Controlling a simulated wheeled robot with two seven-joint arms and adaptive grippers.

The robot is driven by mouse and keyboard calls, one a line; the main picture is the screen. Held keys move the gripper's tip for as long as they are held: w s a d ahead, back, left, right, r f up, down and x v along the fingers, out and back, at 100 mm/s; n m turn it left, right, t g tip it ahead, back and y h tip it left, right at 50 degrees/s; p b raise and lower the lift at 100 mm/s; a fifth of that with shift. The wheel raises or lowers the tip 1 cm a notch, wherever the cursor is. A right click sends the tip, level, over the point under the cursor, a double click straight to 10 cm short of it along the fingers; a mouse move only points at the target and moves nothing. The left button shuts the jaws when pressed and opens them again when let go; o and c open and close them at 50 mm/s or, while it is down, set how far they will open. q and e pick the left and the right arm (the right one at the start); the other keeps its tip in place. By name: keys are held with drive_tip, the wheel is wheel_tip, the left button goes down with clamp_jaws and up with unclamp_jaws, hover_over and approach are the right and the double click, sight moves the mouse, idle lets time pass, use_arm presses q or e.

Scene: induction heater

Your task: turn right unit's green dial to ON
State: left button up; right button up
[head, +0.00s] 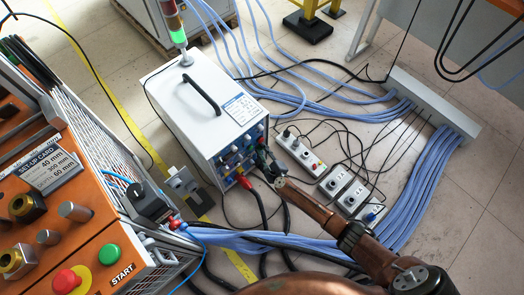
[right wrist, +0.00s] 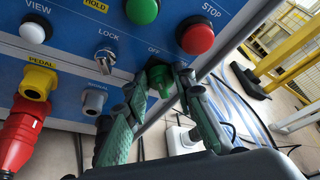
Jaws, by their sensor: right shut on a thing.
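The green dial (right wrist: 160,80) sits low on a blue panel (right wrist: 70,65) in the right wrist view, just under the "OFF" lettering. My right gripper (right wrist: 163,84) has one finger on each side of the dial and is shut on it. The fingers hide part of the dial, so I cannot tell its exact setting. In the head view the white unit (head: 205,95) stands upright on the floor, and my right gripper (head: 265,163) reaches the right side of its front panel. My left gripper is not in view.
A green button (right wrist: 142,10), a red STOP button (right wrist: 195,38) and a key switch (right wrist: 105,58) surround the dial. Yellow (right wrist: 38,82) and grey connectors are at the left. Power strips (head: 300,153) and blue cables cover the floor nearby. An orange console (head: 75,240) stands at left.

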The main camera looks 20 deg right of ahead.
clamp_jaws()
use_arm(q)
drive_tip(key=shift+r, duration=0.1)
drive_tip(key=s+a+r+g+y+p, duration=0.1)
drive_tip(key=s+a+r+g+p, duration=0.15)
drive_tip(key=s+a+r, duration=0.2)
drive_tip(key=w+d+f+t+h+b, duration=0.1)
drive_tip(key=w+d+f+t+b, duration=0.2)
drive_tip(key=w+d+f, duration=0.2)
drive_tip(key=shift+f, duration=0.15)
use_arm(e)
drive_tip(key=m+g+y, duration=0.1)
drive_tip(key=m+y, duration=0.1)
drive_tip(key=m, duration=0.2)
drive_tip(key=d+m+g+y, duration=0.1)
drive_tip(key=m+y, duration=0.2)
drive_tip(key=m, duration=0.1)
drive_tip(key=d+m+g+y, duration=0.1)
drive_tip(key=m+y, duration=0.2)
drive_tip(key=m, duration=0.1)
drive_tip(key=shift+w+f+m, duration=0.1)
drive_tip(key=shift+w+m, duration=0.2)
